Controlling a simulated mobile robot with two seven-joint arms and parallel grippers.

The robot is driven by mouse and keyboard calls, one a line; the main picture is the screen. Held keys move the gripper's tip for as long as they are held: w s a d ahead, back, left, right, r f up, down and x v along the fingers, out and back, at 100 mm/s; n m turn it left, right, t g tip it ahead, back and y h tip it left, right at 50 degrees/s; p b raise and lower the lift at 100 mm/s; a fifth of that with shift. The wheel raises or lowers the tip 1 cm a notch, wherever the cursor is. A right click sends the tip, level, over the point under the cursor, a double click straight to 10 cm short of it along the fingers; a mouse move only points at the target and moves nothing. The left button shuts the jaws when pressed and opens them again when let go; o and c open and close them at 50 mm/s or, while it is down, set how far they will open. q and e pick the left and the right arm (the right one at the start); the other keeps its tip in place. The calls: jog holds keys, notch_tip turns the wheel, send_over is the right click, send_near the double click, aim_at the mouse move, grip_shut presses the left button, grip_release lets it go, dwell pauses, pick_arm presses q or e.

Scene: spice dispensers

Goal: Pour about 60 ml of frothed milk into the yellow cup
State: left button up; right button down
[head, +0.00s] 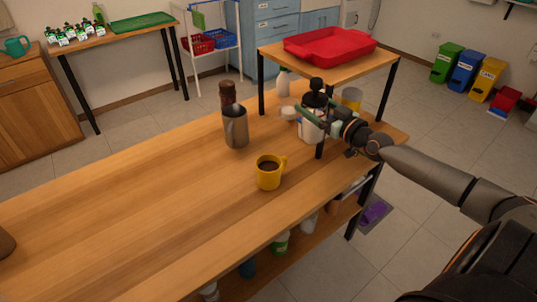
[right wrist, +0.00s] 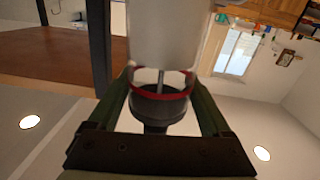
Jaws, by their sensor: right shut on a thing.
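The yellow cup (head: 269,177) stands upright on the wooden table in the head view, holding a dark liquid, its handle to the right. A grey metal pitcher (head: 236,130) stands upright behind it to the left; its contents are hidden. My right gripper (head: 318,112) is shut on a white dispenser (head: 309,131) with a black top, behind the cup to the right. In the right wrist view my fingers (right wrist: 160,95) flank the dispenser's pale body (right wrist: 165,35), with its red ring and black top. Whether its base touches the table is unclear. My left gripper is out of view.
A dark brown grinder (head: 227,92) stands behind the pitcher. A white bottle (head: 283,82), a small white item (head: 289,113) and a yellowish container (head: 351,98) are near the raised shelf (head: 268,50), which bears a red tray (head: 330,34). The table's left half is mostly clear.

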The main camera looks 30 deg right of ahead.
aim_at(318, 78)
jog(key=shift+m, duration=0.3)
jog(key=r+p, duration=0.1)
jog(key=r, duration=0.1)
jog(key=r+p, duration=0.1)
jog(key=r, duration=0.1)
jog(key=r+p, duration=0.2)
jog(key=shift+d+r, duration=0.3)
notch_tip(318, 78, up, 3)
jog(key=p, duration=0.2)
jog(key=shift+r+p, duration=0.15)
jog(key=shift+p, duration=0.2)
jog(key=shift+a+r+b, duration=0.15)
jog(key=shift+r+b, duration=0.1)
jog(key=shift+b, duration=0.1)
jog(key=shift+r, duration=0.7)
